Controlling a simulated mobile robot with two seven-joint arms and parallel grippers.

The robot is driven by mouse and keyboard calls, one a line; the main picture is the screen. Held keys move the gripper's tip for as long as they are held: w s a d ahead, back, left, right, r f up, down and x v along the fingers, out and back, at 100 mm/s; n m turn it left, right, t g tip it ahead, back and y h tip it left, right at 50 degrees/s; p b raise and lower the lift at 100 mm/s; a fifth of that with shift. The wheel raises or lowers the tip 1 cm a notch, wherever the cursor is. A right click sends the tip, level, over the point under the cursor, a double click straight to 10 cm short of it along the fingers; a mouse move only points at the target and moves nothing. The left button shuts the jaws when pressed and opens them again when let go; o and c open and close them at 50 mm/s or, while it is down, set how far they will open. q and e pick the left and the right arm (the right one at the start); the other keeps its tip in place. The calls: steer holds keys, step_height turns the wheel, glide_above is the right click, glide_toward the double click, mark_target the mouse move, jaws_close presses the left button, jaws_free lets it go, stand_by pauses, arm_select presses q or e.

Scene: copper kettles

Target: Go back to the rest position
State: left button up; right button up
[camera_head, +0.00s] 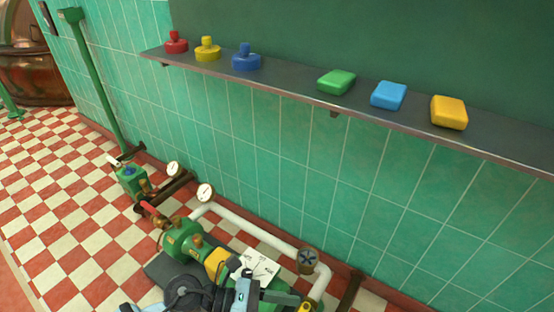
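Light-blue and black parts of my own arm (190,292) show at the bottom edge, left of centre, in front of the pump pipework. The frame's edge cuts them off. I cannot make out gripper fingers among them, nor whether they hold anything. No right gripper can be made out in the head view.
A wall shelf (285,86) carries red (175,42), yellow (207,48) and blue (246,57) knobbed pieces, then green (337,81), blue (388,95) and yellow (449,112) blocks. Green pumps (184,240) and a white pipe (255,231) stand below. Checkered floor (60,215) is clear at left.

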arm_select(q)
step_height(320, 180, up, 6)
steer(key=s+n+t+h+p, duration=0.2)
steer(key=n+t+p, duration=0.4)
steer(key=n, duration=0.6)
steer(key=s+a+r+n+t+y+p, duration=0.15)
steer(key=a+n+t+y+p, duration=0.55)
steer(key=n, duration=0.9)
steer(key=s+a+f+n+g+y+p, duration=0.1)
steer(key=s+a+n+y+p, duration=0.3)
steer(key=s+a+n, duration=0.3)
steer(key=s+a+f+n+g+y+p, duration=0.1)
steer(key=s+a+n+y+p, duration=0.3)
steer(key=s+a+n, duration=0.4)
steer(key=s+f+n+y, duration=0.1)
steer(key=s+n, duration=0.3)
steer(key=s, duration=0.1)
steer(key=shift+n+g, duration=0.4)
arm_select(e)
steer(key=w+r+t, duration=0.1)
steer(key=w+r, duration=0.3)
steer(key=r, duration=0.7)
steer(key=w+a+r+t, duration=0.1)
steer(key=w+r, duration=0.3)
steer(key=r, duration=0.8)
steer(key=shift+t, duration=0.5)
